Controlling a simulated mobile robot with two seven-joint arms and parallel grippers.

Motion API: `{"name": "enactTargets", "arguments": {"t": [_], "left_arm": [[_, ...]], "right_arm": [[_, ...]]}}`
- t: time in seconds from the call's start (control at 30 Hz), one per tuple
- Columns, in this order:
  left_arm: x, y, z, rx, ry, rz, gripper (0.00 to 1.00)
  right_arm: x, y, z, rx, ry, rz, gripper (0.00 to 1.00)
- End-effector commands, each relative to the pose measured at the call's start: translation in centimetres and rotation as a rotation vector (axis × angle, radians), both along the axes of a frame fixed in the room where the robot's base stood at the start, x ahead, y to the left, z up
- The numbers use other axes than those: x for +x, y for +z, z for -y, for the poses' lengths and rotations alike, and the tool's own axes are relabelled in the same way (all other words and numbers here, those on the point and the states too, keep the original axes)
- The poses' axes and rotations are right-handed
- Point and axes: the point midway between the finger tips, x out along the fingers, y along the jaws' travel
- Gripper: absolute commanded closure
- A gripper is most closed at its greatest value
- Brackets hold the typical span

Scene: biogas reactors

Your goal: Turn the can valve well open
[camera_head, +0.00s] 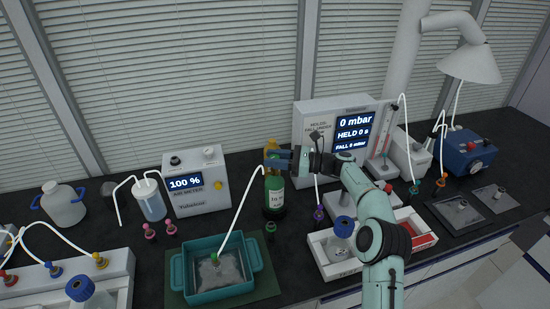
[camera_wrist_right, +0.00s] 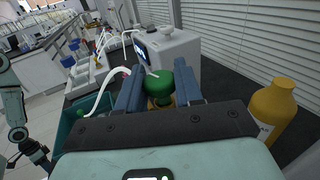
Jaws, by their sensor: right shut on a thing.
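A green can (camera_head: 274,197) with a white label stands upright on the dark bench, left of the pressure meter. My right gripper (camera_head: 281,160) is at its top, with the arm reaching in from the right. In the right wrist view a rounded green piece (camera_wrist_right: 159,84) sits between the two blue fingers of my right gripper (camera_wrist_right: 160,88), with a small pale spout on it; I take it as the can valve. The gripper is shut on it. How far the valve is turned cannot be seen. My left gripper is not seen.
A yellow can (camera_wrist_right: 274,110) stands close beside the gripper. The pressure meter (camera_head: 312,115) reads 0 mbar and HELD 0 s. A teal tub (camera_head: 175,275) with a white hose stands in front. A meter reading 100 % (camera_head: 212,192) stands left. Small coloured plugs stand nearby.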

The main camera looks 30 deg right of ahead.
Motion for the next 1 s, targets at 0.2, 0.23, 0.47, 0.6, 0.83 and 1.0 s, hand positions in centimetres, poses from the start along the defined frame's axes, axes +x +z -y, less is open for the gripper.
{"name": "enactTargets", "arguments": {"t": [0.2,0.23,0.47,0.6,0.83,1.0], "left_arm": [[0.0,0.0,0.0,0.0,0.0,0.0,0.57],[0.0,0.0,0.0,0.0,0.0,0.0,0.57],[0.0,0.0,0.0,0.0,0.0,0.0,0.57],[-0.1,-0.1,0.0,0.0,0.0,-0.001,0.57],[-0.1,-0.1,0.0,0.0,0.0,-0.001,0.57],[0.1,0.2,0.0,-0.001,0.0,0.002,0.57]], "right_arm": [[0.0,0.0,-0.1,0.001,0.003,0.0,0.42],[0.0,0.0,-0.1,0.001,0.003,0.0,0.42],[-0.2,0.0,0.2,0.001,0.001,-0.001,0.42],[-1.3,-0.1,1.7,0.0,-0.002,-0.001,0.42],[-4.5,0.0,5.8,0.001,-0.002,-0.001,0.42],[-6.6,0.0,8.3,0.0,0.0,0.0,0.42]]}}
